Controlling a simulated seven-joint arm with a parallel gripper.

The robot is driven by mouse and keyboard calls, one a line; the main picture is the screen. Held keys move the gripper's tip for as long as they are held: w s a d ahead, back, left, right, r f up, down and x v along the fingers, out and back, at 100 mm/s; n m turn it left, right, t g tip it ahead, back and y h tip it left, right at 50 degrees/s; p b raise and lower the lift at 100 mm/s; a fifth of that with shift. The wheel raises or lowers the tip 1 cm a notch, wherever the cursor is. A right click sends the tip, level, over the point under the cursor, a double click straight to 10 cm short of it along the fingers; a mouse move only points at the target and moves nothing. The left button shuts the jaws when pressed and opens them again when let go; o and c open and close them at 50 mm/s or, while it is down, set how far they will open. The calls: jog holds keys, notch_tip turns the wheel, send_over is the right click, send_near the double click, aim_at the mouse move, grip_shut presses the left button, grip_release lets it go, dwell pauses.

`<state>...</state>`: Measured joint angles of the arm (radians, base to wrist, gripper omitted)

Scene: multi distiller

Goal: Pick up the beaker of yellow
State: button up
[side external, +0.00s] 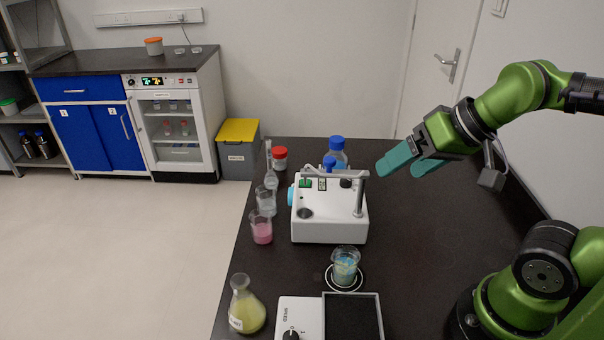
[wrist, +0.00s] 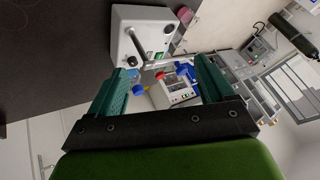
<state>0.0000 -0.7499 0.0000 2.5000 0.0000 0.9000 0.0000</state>
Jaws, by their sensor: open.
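The yellow liquid (side external: 246,316) is in a conical glass flask (side external: 240,284) standing upright at the front left of the dark bench, in the side view. I see no other vessel of yellow. My gripper (side external: 400,171) is open and empty, raised over the back right of the bench, behind and well to the right of the flask. In the wrist view its two teal fingers stand wide apart with nothing held between them (wrist: 164,68). The flask cannot be made out in the wrist view.
A white distiller (side external: 329,227) stands mid-bench, with a pink-liquid beaker (side external: 262,230) to its left. A blue-liquid beaker (side external: 345,268) stands in front. A control box (side external: 299,312) sits right of the flask. Blue-capped bottles (side external: 337,152) stand behind.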

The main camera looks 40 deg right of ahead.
jog(key=g+h, duration=0.2)
jog(key=g, duration=0.5)
send_over(347, 255)
notch_tip(347, 255, down, 7)
jog(key=m, duration=0.2)
jog(key=shift+m, duration=0.4)
notch_tip(347, 255, down, 10)
jog(key=shift+d+r, duration=0.1)
jog(key=shift+d, duration=0.05)
jog(key=shift+a+f, duration=0.2)
jog(key=shift+f, duration=3)
